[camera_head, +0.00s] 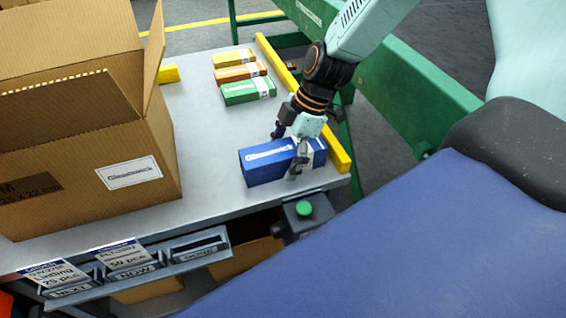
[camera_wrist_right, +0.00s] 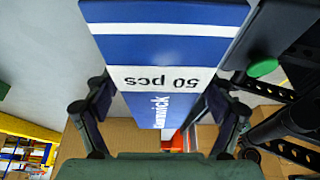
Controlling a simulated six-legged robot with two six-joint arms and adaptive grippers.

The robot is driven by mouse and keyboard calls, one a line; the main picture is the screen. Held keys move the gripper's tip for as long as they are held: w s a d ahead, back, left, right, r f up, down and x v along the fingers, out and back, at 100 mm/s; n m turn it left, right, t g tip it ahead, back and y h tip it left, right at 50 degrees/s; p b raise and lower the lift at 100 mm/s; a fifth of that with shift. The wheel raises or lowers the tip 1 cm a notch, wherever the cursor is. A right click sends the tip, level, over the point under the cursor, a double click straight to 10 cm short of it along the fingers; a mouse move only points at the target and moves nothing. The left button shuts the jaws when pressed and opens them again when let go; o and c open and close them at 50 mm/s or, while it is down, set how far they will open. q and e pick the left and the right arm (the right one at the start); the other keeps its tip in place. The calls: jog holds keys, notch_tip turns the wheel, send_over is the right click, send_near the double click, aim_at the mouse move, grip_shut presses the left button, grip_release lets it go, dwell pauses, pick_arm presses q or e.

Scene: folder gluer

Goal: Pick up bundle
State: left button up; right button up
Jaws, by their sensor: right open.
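A blue bundle (camera_head: 268,165) with white lettering and a white band lies on the grey table near its right front edge. My right gripper (camera_head: 286,152) is over the bundle's right end, with one finger on the far side and one on the near side. In the right wrist view the bundle (camera_wrist_right: 165,50) shows a "50 pcs" label, and its end lies between the open fingers of my right gripper (camera_wrist_right: 160,125). I cannot tell whether the fingers touch it. My left gripper is not in view.
An open cardboard box (camera_head: 90,130) stands at the left of the table. Green (camera_head: 248,91), orange (camera_head: 240,73) and yellow (camera_head: 234,58) bundles lie farther back. A yellow rail (camera_head: 330,145) edges the table's right side. A green button (camera_head: 304,209) sits at the front edge.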

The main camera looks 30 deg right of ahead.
jog(key=c, duration=1.5)
